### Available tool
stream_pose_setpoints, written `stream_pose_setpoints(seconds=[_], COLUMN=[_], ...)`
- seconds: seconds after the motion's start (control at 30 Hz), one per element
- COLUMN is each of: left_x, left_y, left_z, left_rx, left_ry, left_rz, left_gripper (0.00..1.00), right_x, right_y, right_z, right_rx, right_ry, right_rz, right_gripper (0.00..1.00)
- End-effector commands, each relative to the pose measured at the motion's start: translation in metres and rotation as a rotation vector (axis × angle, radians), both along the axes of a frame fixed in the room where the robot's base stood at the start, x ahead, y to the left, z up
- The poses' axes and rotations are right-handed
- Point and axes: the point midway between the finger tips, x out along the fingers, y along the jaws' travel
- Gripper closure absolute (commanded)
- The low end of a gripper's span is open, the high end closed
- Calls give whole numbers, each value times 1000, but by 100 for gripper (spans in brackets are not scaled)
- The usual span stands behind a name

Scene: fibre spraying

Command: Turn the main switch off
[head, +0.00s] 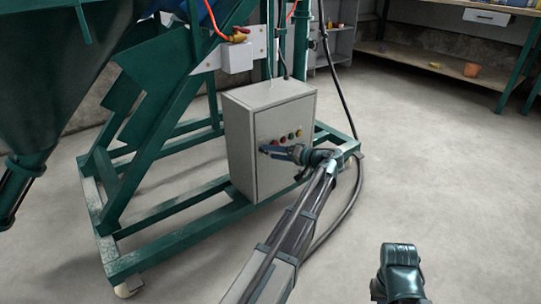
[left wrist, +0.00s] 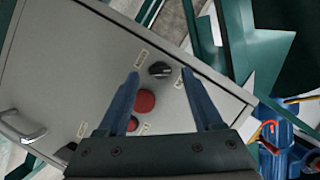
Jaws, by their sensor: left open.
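The grey control box (head: 236,132) stands on the green frame, with a row of coloured buttons (head: 291,136) on its front. My left gripper (head: 265,150) is at the front of the box, just below the left end of that row. In the left wrist view, a black rotary knob (left wrist: 160,69), which looks like the main switch, appears between the two blue fingertips. The open left gripper also shows there (left wrist: 161,74). I cannot tell whether the fingers touch the knob. Red buttons (left wrist: 145,101) sit beside it, partly between the fingers.
The green steel frame (head: 165,218) surrounds the box on its left and behind. A dark hose (head: 353,190) runs down and across the floor on the right. A wooden shelf (head: 430,62) stands far back. The floor on the right is clear.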

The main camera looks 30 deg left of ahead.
Motion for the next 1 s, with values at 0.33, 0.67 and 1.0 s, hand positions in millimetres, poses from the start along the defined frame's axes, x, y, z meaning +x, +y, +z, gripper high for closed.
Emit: stream_pose_setpoints(seconds=[0.33, 0.67, 1.0], left_x=[1, 1, 1], left_y=[14, 13, 13], left_z=[-3, -3, -3], left_rx=[0, 0, -1], left_ry=[0, 0, -1], left_rz=[0, 0, 0], left_gripper=[32, 63, 100], right_x=[0, 0, 0], right_y=[0, 0, 0], right_z=[-3, -3, -3], right_rx=[0, 0, 0], right_ry=[0, 0, 0], right_rz=[0, 0, 0], right_gripper=[100, 100, 100])
